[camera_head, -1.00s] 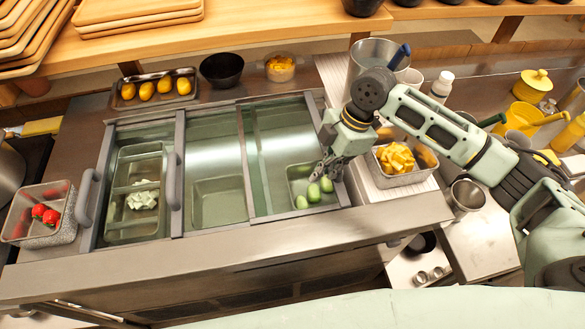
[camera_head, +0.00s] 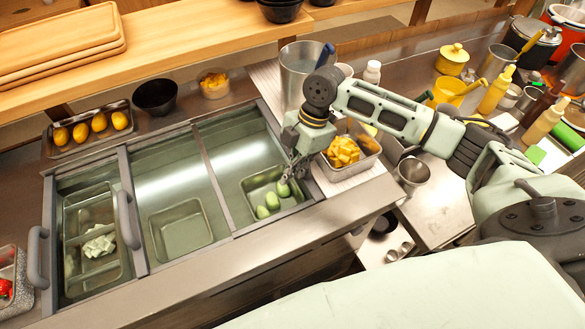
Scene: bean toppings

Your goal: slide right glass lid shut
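The metal counter well has sliding glass panes in grey frames. A grey bar handle (camera_head: 127,219) stands between the left and middle sections, and another handle (camera_head: 38,257) is at the far left end. I take the right glass lid (camera_head: 168,172) to be the pane over the middle section, but its edges are hard to tell. The right section holds a metal tray with green oval pieces (camera_head: 268,201). My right gripper (camera_head: 297,176) points down at this tray's right side, by the uppermost green piece. Its fingers are small and partly overlap, so their opening is unclear. My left gripper is out of view.
A metal tray of yellow chunks (camera_head: 345,153) stands right of the well, under my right arm. A tall metal pot (camera_head: 300,73) is behind it. A black bowl (camera_head: 155,96) and a tray of yellow fruit (camera_head: 90,130) line the back edge.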

